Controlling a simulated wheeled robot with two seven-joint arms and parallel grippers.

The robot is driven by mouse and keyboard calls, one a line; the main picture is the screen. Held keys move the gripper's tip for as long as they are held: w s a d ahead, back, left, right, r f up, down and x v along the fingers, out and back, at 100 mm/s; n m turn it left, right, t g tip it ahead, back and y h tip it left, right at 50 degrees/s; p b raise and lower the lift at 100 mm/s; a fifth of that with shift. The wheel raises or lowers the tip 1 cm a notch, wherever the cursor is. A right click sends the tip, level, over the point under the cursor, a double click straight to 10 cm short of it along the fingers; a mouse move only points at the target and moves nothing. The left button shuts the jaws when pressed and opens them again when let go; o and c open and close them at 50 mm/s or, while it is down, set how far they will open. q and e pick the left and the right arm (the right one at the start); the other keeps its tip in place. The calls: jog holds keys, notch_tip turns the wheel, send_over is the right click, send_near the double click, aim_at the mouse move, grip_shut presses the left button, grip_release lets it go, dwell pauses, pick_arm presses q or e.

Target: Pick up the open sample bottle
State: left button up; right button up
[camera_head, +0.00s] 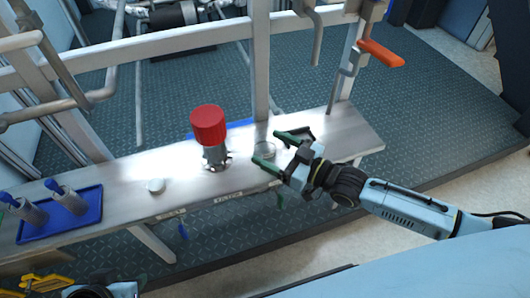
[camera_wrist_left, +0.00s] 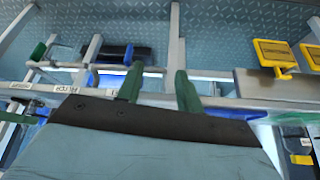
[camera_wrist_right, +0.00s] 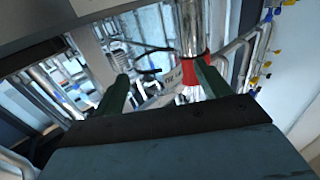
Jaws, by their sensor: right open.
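A small clear glass bottle (camera_head: 265,150), seen from above with its round mouth uncovered, stands on the metal bench beside the red-topped fitting. My right gripper (camera_head: 265,147) is open, its two green-tipped fingers apart on either side of the bottle. I cannot tell whether they touch it. In the right wrist view the fingers (camera_wrist_right: 162,85) are apart, with a thin dark rim between them that may be the bottle's mouth. My left gripper (camera_wrist_left: 159,80) has its green fingers apart with nothing held between them. A small pale round disc (camera_head: 155,185), perhaps a cap, lies on the bench.
The metal bench (camera_head: 340,135) carries a red-topped fitting (camera_head: 209,125) left of the bottle and a blue tray (camera_head: 60,233) with blue-handled pieces at the far left. Upright frame posts and pipes rise behind. An orange handle (camera_head: 380,53) juts out at upper right.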

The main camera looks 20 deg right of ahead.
pick_arm(q)
jog(key=shift+w+d+r+t+h+b, duration=0.15)
jog(key=shift+w+d+r+t, duration=0.15)
jog(key=shift+w+t, duration=0.25)
jog(key=shift+w+d+r+t+h+b, duration=0.1)
jog(key=shift+w+d+r+t, duration=0.2)
jog(key=shift+w, duration=0.45)
jog(key=shift+w+d+r+t+h+b, duration=0.1)
jog(key=shift+w+d+r+t+h, duration=0.1)
jog(key=shift+w+r+t, duration=0.35)
pick_arm(e)
jog(key=shift+x, duration=1.3)
pick_arm(q)
jog(key=shift+w+f, duration=0.1)
jog(key=shift+f, duration=0.1)
pick_arm(e)
jog(key=c, duration=1.1)
